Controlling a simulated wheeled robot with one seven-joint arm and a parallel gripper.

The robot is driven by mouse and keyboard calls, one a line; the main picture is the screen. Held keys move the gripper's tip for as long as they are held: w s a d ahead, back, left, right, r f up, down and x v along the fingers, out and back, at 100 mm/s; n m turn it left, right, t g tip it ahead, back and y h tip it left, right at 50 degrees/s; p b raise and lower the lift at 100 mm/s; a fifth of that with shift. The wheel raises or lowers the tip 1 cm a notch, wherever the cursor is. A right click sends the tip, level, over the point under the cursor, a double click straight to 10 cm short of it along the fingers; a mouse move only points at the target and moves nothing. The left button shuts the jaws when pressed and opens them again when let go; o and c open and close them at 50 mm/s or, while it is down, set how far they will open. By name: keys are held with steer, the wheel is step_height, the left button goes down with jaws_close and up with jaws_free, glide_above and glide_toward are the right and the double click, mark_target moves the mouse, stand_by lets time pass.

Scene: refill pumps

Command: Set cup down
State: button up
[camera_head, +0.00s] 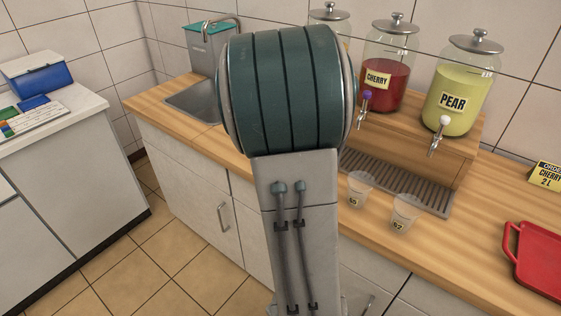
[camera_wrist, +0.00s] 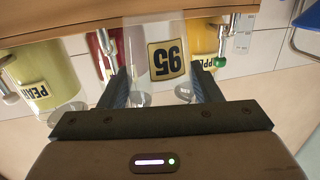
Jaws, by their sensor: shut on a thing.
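My gripper (camera_wrist: 160,88) is shut on a clear cup (camera_wrist: 166,60) in the wrist view, which is upside down. In the head view my arm hides the gripper and this cup. I cannot tell whether the cup's base touches a surface.
A cherry jar (camera_head: 385,85) and a pear jar (camera_head: 462,88) with taps stand on a wooden stand above a drip grate (camera_head: 430,192). A red tray (camera_head: 540,258) and a yellow order sign (camera_head: 545,176) are at the right. A sink (camera_head: 195,101) is at the left.

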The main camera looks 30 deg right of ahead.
steer(key=shift+w+a+f+p, duration=0.25)
steer(key=shift+w+a+f, duration=0.95)
steer(key=shift+w+f, duration=0.4)
steer(key=shift+w+a+f+p, duration=0.2)
steer(key=shift+w+a+f, duration=1.05)
steer(key=shift+f, duration=0.65)
steer(key=shift+w+a+f+p, duration=0.25)
steer(key=shift+w+a+f, duration=0.95)
steer(key=shift+w+f, duration=0.4)
steer(key=shift+s+f, duration=0.15)
steer(key=shift+f+b, duration=0.25)
steer(key=shift+b, duration=0.05)
steer(key=o, duration=0.9)
steer(key=shift+o, duration=0.2)
steer(key=shift+r+p, duration=0.2)
steer(key=shift+p, duration=0.25)
